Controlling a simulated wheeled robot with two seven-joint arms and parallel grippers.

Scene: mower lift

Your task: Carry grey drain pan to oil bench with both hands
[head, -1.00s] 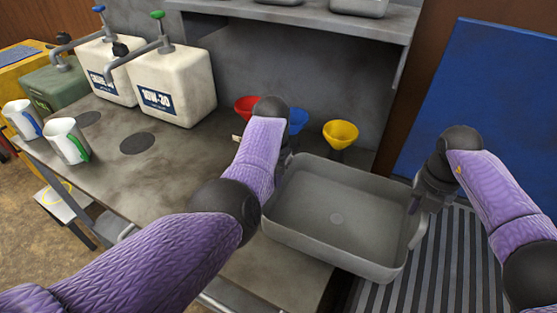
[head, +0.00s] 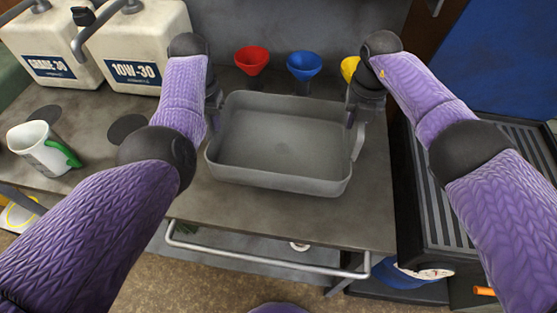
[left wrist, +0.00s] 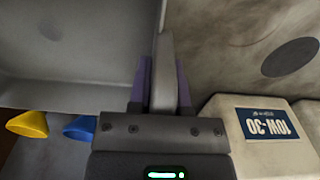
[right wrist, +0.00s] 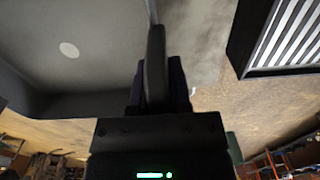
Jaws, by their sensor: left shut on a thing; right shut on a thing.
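The grey drain pan (head: 285,140) is an empty, shallow rectangular tray over the grey oil bench (head: 340,225) in the head view, roughly level. I cannot tell whether its bottom touches the bench top. My left gripper (head: 213,112) is shut on the pan's left handle. In the left wrist view that handle (left wrist: 166,75) stands between the fingers. My right gripper (head: 355,118) is shut on the pan's right handle. In the right wrist view the handle (right wrist: 155,65) is between the fingers, and the pan floor (right wrist: 85,30) shows at left.
Red (head: 252,60), blue (head: 304,66) and yellow (head: 349,69) funnels stand behind the pan. White oil jugs (head: 135,50) and a white pitcher (head: 42,148) are at left. A ribbed black tray (head: 450,205) is at right. A rail (head: 265,262) runs along the bench front.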

